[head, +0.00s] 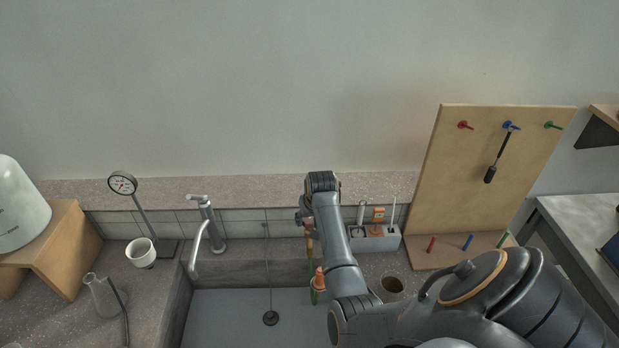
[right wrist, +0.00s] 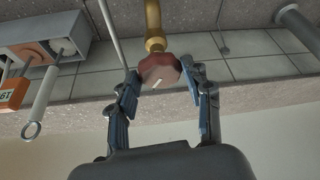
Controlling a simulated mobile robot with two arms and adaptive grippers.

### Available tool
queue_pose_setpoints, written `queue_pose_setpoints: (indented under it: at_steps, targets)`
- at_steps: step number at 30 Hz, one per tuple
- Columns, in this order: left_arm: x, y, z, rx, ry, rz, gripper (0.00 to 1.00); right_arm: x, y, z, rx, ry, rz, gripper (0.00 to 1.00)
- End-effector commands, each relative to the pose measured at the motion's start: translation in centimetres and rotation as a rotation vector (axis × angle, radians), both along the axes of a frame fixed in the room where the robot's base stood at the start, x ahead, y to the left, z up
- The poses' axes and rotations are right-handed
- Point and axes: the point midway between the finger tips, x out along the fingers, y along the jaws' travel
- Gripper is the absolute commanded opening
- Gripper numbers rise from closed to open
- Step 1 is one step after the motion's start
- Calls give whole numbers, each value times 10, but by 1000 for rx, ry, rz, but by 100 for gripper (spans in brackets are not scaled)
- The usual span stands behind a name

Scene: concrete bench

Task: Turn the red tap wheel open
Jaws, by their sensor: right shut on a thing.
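The red tap wheel (right wrist: 160,72) shows in the right wrist view, at the end of a brass pipe (right wrist: 154,22), with a pale mark on its face. My right gripper (right wrist: 162,82) has its two blue-padded fingers on either side of the wheel and is shut on it. In the head view my right arm reaches over the sink to the back wall, and its gripper (head: 306,216) is small and mostly hidden by the arm. The wheel cannot be made out clearly there. My left gripper is not in view.
A grey sink (head: 235,318) lies below, with a chrome faucet (head: 207,225) at its back left. A grey holder (head: 374,240) and a wooden pegboard (head: 480,190) stand to the right.

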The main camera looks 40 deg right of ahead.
Motion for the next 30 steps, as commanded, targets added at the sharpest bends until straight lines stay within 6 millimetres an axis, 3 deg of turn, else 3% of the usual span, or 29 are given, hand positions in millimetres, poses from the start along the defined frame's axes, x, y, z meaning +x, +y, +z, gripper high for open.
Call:
queue_pose_setpoints:
  at_steps: [15,30]
  targets:
    - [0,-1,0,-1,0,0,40,-3,-5,-2,0,7,420,18]
    - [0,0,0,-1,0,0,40,-3,-5,-2,2,7,562,18]
